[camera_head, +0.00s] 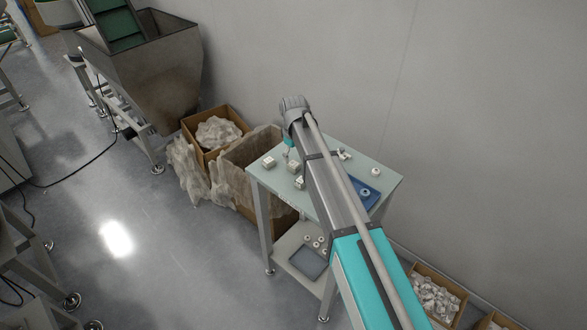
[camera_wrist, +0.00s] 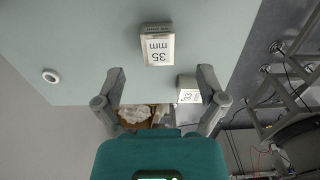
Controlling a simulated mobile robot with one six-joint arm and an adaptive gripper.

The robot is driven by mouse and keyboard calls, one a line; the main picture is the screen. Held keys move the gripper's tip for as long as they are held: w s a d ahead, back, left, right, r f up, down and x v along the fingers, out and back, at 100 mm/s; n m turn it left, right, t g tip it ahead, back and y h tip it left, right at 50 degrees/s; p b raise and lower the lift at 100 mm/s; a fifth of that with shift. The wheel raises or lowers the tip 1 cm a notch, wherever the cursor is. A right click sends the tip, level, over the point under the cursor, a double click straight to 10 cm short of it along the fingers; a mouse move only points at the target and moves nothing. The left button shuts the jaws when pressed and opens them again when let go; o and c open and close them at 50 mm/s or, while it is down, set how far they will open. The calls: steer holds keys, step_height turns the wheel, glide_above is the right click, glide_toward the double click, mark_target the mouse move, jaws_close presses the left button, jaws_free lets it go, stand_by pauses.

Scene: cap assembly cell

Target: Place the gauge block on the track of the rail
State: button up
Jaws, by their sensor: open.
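In the wrist view, a pale metal gauge block (camera_wrist: 157,45) marked "35 mm" lies on the light green table top, ahead of my gripper (camera_wrist: 160,82). My arm hides much of the table and most of the gripper. I cannot make out the rail.
The table (camera_head: 265,180) stands by the wall. A blue tray (camera_head: 366,196) is at its right, near a white round part (camera_head: 376,171). A white ring (camera_wrist: 50,76) lies at left in the wrist view. Cardboard boxes (camera_head: 240,165) stand beyond the table's left edge.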

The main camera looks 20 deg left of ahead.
mark_target(294, 164)
steer(key=shift+w+f+b, duration=0.1)
steer(key=shift+f+b, duration=1.85)
steer(key=shift+f, duration=0.25)
jaws_close()
